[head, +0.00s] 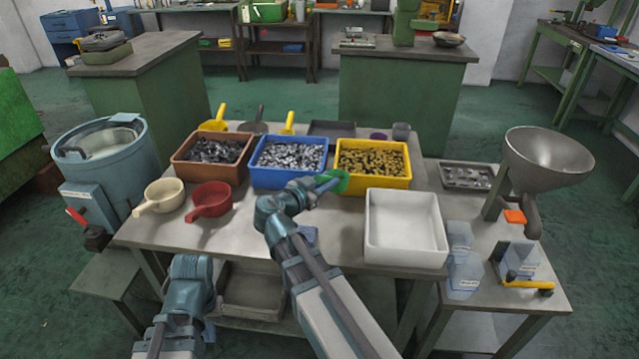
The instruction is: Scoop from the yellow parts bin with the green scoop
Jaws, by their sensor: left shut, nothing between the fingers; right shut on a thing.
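The green scoop (338,182) is at the front left corner of the yellow parts bin (374,183), partly covered by my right gripper. The bin is full of small brass-coloured parts. My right gripper (321,184) is shut on the scoop, and its arm reaches up from the bottom of the view. I cannot tell whether the scoop touches the bin or holds parts. My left gripper (155,341) is low at the bottom left, in front of the table, shut and empty.
A blue bin (268,185) and a brown bin (187,173) of metal parts stand left of the yellow bin. An empty white tray (371,257) is in front of it. A funnel (547,165) stands at right.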

